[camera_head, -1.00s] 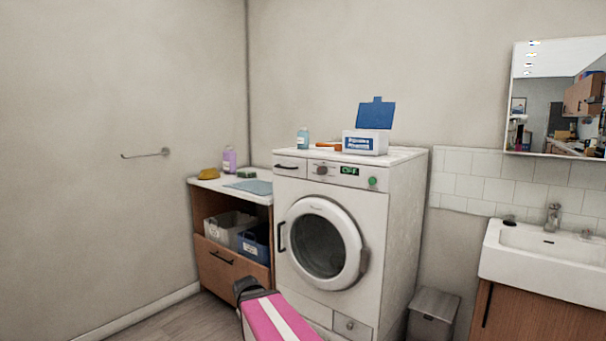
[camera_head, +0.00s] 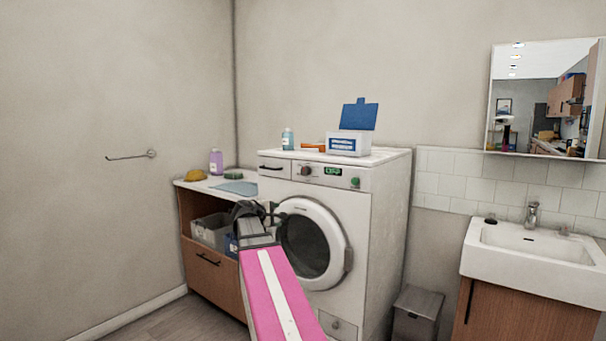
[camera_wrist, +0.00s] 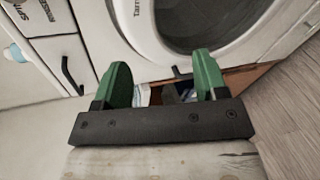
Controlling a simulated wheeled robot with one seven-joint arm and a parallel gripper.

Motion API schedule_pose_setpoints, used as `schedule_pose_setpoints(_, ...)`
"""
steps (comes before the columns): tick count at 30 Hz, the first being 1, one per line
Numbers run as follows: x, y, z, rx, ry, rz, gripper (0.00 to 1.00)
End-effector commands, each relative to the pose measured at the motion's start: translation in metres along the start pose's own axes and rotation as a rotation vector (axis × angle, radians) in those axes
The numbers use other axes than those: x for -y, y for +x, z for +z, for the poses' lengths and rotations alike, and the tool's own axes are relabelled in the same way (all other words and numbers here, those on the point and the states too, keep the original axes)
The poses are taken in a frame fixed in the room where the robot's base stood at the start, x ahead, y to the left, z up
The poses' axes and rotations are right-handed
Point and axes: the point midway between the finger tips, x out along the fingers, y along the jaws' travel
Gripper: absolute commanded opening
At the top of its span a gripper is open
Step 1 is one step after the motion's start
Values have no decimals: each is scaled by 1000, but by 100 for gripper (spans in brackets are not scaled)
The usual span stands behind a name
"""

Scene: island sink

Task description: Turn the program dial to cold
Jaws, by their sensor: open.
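The white washing machine (camera_head: 345,215) stands against the back wall. Its program dial (camera_head: 305,171) is a dark round knob on the top panel, between the drawer and a small green display (camera_head: 333,171). I cannot read its setting. My gripper (camera_head: 250,210) is in front of the machine's left edge, below the dial and apart from it. In the wrist view my gripper (camera_wrist: 163,75) shows two green fingers spread, with nothing held between them. The round door (camera_wrist: 215,25) and a black drawer handle (camera_wrist: 70,75) show beyond the fingers.
A round green button (camera_head: 355,182) sits right of the display. A low cabinet (camera_head: 212,265) with bins stands left. The sink (camera_head: 535,242) is right.

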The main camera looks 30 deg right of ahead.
Motion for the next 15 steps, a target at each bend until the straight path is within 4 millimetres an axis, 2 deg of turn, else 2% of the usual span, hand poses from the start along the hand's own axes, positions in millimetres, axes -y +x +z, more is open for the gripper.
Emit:
schedule_pose_setpoints(1,-31,5,11,30,-39,56,66)
schedule_pose_setpoints(3,-66,6,28,76,-103,127,66)
schedule_pose_setpoints(6,-104,6,47,134,-179,204,66)
schedule_pose_setpoints(10,-134,3,63,183,-242,261,66)
schedule_pose_setpoints(15,-145,7,69,203,-267,280,66)
